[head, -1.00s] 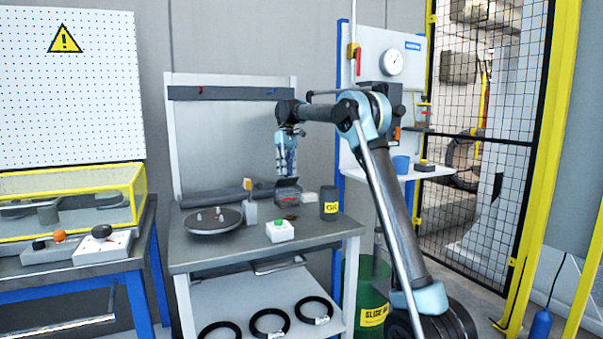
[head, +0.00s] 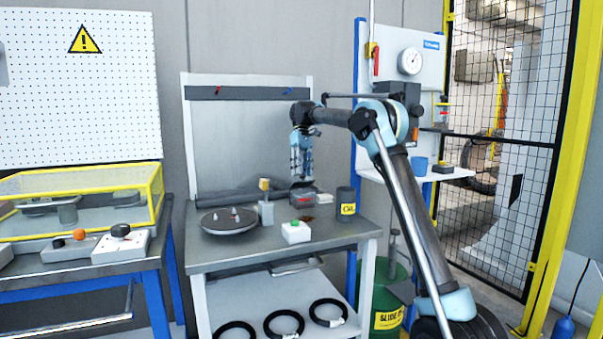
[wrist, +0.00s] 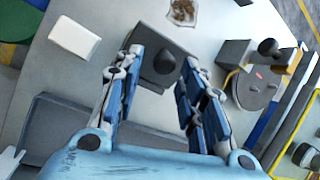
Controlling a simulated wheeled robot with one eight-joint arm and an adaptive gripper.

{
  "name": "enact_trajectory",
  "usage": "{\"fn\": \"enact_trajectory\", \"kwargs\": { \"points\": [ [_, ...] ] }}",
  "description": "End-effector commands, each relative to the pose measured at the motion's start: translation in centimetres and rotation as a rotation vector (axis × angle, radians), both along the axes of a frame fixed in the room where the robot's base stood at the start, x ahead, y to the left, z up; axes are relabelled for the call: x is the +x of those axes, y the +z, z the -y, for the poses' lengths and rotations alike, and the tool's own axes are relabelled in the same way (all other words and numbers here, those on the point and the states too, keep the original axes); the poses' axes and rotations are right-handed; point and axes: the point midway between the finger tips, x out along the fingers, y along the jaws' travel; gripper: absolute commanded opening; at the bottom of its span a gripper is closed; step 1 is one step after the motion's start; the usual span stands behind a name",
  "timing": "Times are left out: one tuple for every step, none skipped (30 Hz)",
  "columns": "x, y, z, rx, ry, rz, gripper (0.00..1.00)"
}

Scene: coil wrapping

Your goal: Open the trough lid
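The trough is most likely the small dark box (head: 302,202) with a red mark at the back of the workbench. I cannot tell whether the fingertips touch the lid. In the head view the gripper partly hides the lid, and its exact tilt is unclear.
A dark long tray (wrist: 110,130) lies along the back. A yellow-framed clear cover (head: 85,195) stands left.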

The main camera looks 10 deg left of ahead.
Motion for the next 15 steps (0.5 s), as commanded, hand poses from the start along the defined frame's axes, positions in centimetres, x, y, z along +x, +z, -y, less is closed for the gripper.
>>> {"fn": "enact_trajectory", "kwargs": {
  "points": [
    [0.0,0.0,-0.1,0.0,0.001,0.0,0.41],
    [-0.1,0.0,-0.1,0.0,0.001,0.0,0.41],
    [-0.1,0.0,-0.1,0.001,0.002,0.0,0.41],
    [-0.1,0.0,-0.2,0.001,0.002,0.0,0.41],
    [-0.1,0.0,-0.2,0.001,0.002,0.0,0.41],
    [-0.1,0.0,-0.2,0.001,0.003,0.0,0.41],
    [-0.1,0.0,-0.2,0.001,0.003,0.0,0.41],
    [-0.1,0.1,-0.2,0.001,0.003,0.0,0.41],
    [-0.1,0.1,-0.2,0.001,0.003,0.0,0.41],
    [-0.1,0.2,-0.2,0.001,0.003,0.0,0.41],
    [0.0,0.2,-0.3,0.001,0.003,0.0,0.41],
    [0.1,0.4,-0.3,0.001,0.003,0.0,0.41],
    [0.2,0.6,-0.3,0.001,0.003,0.0,0.41],
    [0.3,0.8,-0.4,0.001,0.003,0.0,0.41],
    [0.4,1.1,-0.5,0.002,0.004,0.0,0.41]
  ]
}}
